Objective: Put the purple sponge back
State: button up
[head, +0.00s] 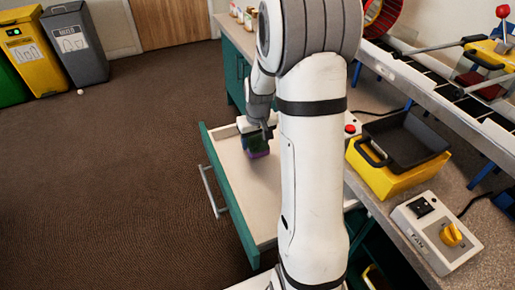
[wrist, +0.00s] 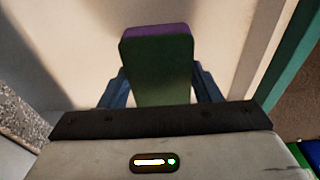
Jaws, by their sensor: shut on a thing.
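The purple sponge (wrist: 160,30) shows in the wrist view as a block with a purple layer and a dark green layer. My gripper (wrist: 150,88) is shut on it, with one blue finger at each side. In the head view my gripper (head: 263,136) is inside the open drawer (head: 242,205), near its far end. The sponge (head: 257,154) hangs below the fingers there, low over the pale drawer floor. I cannot tell whether it touches the floor. My arm hides part of the drawer.
The drawer has a green front with a metal handle (head: 209,191). On the counter to the right are a yellow box with a black tray (head: 405,140), a red button (head: 350,129) and a fan switch box (head: 437,232). Bins stand at the far left. The visible drawer floor is clear.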

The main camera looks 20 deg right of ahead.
aim_at(256, 142)
jog(key=shift+f+b, duration=0.3)
jog(key=shift+f, duration=1.2)
jog(key=shift+f, duration=0.1)
jog(key=o, duration=1)
